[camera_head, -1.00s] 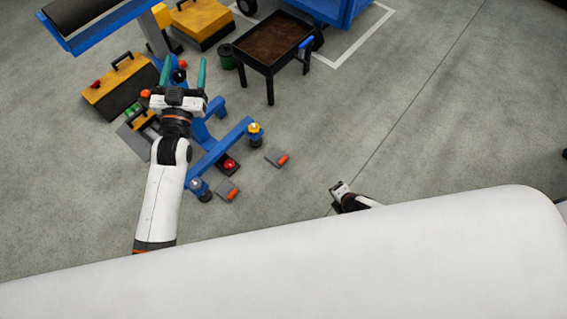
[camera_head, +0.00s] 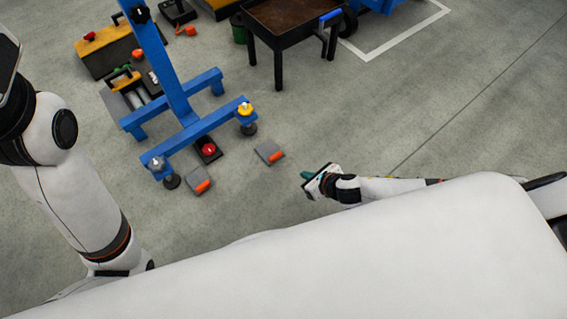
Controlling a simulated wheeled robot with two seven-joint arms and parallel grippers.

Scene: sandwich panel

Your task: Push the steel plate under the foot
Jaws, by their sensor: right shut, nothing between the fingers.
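Two grey steel plates with orange ends lie flat on the floor by a blue stand (camera_head: 195,130). One plate (camera_head: 265,150) is at the right, just below and right of the foot with the yellow top (camera_head: 246,111). The other plate (camera_head: 193,190) is beside the foot with the grey top (camera_head: 158,165). Neither plate appears to be under a foot. My right gripper (camera_head: 306,175) is shut and empty, with teal fingertips pointing left, apart from and right of the nearer plate. My left arm (camera_head: 85,205) rises at the left; its fingers are outside the picture.
A black box with a red button (camera_head: 208,150) sits between the feet. Toolboxes (camera_head: 105,50) stand at upper left. A black-legged table (camera_head: 278,42) and a green bin (camera_head: 238,30) stand behind. The floor at right is clear.

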